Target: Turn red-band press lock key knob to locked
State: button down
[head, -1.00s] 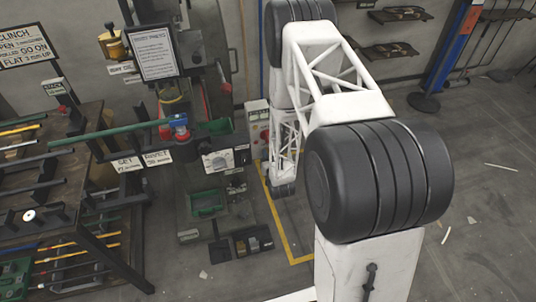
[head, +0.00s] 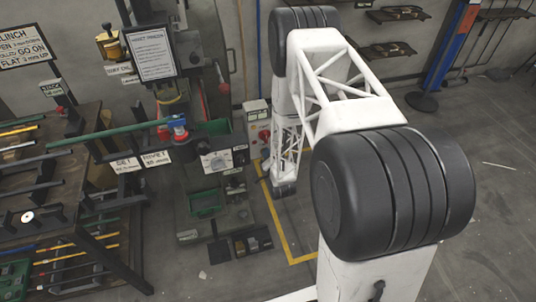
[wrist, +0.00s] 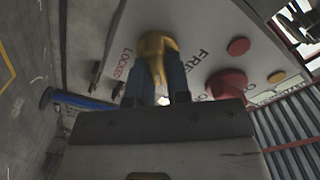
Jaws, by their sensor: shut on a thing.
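The lock key knob (wrist: 156,45) is yellow and sits on a pale panel (wrist: 200,25) in the wrist view.
In the wrist view a large red button (wrist: 228,83), a smaller red disc (wrist: 238,46) and a yellow one (wrist: 277,77) lie right of the knob. In the head view the press bench (head: 205,160) and tool rack (head: 50,170) stand left; the floor at right is open.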

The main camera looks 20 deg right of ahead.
jog(key=m, duration=0.8)
jog(key=shift+d+f, duration=0.15)
jog(key=shift+f, duration=0.25)
jog(key=c, duration=1.1)
grip_release()
jog(key=shift+s, duration=0.2)
jog(key=shift+s, duration=3.75)
